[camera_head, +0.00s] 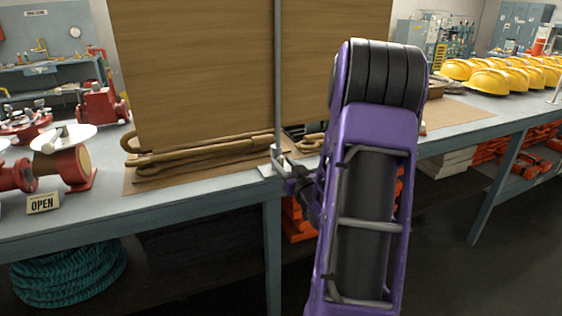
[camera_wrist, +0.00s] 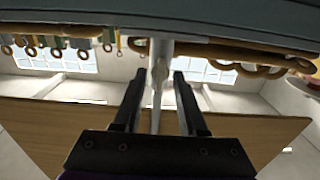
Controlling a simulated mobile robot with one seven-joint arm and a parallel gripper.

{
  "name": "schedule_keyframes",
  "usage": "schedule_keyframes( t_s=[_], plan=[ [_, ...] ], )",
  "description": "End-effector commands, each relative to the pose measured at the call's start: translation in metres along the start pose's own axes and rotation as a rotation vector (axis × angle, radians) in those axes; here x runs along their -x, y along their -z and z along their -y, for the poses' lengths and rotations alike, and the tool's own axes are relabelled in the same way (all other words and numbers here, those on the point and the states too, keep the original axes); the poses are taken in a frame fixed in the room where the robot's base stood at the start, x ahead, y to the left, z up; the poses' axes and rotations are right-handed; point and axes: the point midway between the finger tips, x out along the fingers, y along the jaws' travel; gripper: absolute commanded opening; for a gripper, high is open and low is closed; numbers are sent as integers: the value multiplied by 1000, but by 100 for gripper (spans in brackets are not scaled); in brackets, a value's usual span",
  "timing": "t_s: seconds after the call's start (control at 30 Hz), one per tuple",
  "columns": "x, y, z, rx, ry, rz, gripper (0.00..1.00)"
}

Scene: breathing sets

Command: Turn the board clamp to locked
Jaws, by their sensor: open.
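The board clamp (camera_head: 275,166) is a pale metal fitting at the front edge of the bench, at the foot of a thin upright grey post. A large brown wooden board (camera_head: 200,70) stands behind it. My gripper (camera_head: 288,181) is right at the clamp, partly hidden by my purple arm. In the wrist view my gripper (camera_wrist: 161,76) is open. A narrow pale metal part of the clamp (camera_wrist: 160,62) shows between its two dark fingers, with a gap visible on each side. Whether the clamp is locked cannot be told.
The grey workbench (camera_head: 215,196) runs across the view. Brown hooked rods (camera_head: 205,150) lie under the board. Red valves and an OPEN sign (camera_head: 43,203) stand at left; yellow helmets (camera_head: 490,80) are at back right. The floor in front is clear.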

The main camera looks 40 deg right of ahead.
Motion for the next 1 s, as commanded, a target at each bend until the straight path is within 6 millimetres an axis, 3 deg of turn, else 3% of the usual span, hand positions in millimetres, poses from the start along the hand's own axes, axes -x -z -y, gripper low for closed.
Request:
schedule_keyframes(
  t_s=[0.2,0.43,0.47,1.0],
  plan=[
    [0,0,0,0,0,0,41],
    [0,0,0,0,0,0,2],
    [0,0,0,0,0,0,0],
    [0,0,0,-42,0,-1,0]
  ],
)
